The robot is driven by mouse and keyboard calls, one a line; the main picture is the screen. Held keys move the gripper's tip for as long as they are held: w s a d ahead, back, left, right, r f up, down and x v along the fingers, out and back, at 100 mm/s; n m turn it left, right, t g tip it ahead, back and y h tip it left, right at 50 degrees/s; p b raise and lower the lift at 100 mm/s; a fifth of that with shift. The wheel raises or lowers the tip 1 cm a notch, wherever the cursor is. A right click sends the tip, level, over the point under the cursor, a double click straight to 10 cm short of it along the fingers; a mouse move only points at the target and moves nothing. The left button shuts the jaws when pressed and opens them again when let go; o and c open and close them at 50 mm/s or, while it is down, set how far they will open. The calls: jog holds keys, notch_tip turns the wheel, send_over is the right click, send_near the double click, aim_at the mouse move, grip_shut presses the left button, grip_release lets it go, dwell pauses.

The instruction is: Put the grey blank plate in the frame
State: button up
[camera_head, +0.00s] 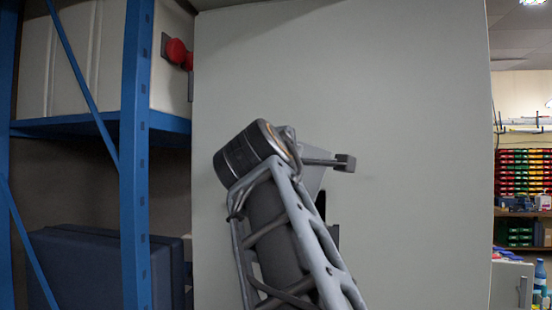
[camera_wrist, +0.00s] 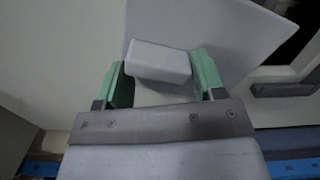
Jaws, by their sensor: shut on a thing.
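In the wrist view the grey blank plate (camera_wrist: 224,30) is a flat sheet with a pale block-shaped handle (camera_wrist: 158,62) on its face. My gripper (camera_wrist: 160,68) has its two green finger pads on either side of that handle and is shut on it. To the right of the plate is the frame (camera_wrist: 268,73), with pale edges and a dark opening. The plate's right edge lies beside and partly over this opening; I cannot tell the gap in depth. In the head view my arm hides most of the plate and the frame.
A large pale grey wall panel (camera_head: 400,90) stands right behind my arm. A blue shelf rack (camera_head: 136,150) with a dark case (camera_head: 95,265) is on the left. A dark bar (camera_wrist: 283,89) juts out below the opening. Coloured bins (camera_head: 525,172) are far right.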

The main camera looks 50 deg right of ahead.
jog(key=shift+w+a+r+n, duration=0.15)
jog(key=shift+w+a+n, duration=0.3)
jog(key=shift+w+n, duration=0.45)
jog(key=shift+w+a+r+n, duration=0.15)
jog(key=shift+w+a+n, duration=0.4)
jog(key=shift+n, duration=0.45)
jog(key=shift+d+t, duration=0.15)
jog(key=shift+t, duration=0.15)
jog(key=shift+s+d+f, duration=0.2)
jog(key=shift+s+d, duration=0.15)
jog(key=shift+s, duration=0.25)
jog(key=shift+s+d+f, duration=0.15)
jog(key=shift+s+d, duration=0.15)
jog(key=shift+s, duration=0.35)
jog(key=shift+s+d+f, duration=0.2)
jog(key=shift+s+d, duration=0.15)
jog(key=shift+s, duration=0.25)
jog(key=shift+w+n, duration=0.1)
jog(key=shift+n, duration=0.2)
jog(key=shift+f, duration=0.35)
jog(key=shift+f+b, duration=0.6)
jog(key=shift+b, duration=0.2)
jog(key=shift+f, duration=0.1)
